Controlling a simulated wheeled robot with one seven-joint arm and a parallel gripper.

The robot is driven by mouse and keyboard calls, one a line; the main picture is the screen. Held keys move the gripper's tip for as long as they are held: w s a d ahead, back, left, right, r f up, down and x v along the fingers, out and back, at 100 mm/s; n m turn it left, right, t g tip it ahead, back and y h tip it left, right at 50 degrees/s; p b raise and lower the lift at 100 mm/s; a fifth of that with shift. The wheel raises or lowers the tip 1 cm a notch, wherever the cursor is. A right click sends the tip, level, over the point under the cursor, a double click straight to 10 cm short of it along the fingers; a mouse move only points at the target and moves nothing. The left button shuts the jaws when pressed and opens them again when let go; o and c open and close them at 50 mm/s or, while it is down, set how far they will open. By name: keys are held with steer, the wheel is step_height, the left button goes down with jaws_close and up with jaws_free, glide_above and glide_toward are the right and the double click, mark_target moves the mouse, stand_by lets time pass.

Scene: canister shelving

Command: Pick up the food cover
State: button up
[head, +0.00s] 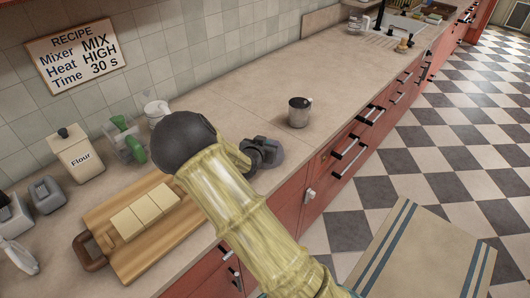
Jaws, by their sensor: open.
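I cannot make out a food cover for certain. A small white rounded thing (155,109) stands at the back of the counter by the tiled wall, partly hidden by the dark ball joint of my arm; I cannot tell whether it is the cover. My gripper (266,153) is a dark shape beyond my yellow arm, over the counter near its front edge. It is open, its fingers are hard to make out, and I see nothing held in it. The counter behind my arm is hidden.
A wooden board (178,233) with pale slabs (146,214) lies at left. A flour canister (78,154), a green-and-grey device (125,140) and grey canisters (47,195) stand near the wall. A metal mug (299,112) stands right of my gripper.

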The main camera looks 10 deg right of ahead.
jaws_close()
stand_by(0.3)
step_height(320, 180, up, 10)
steer(key=shift+r, duration=0.1)
stand_by(0.5)
stand_by(0.4)
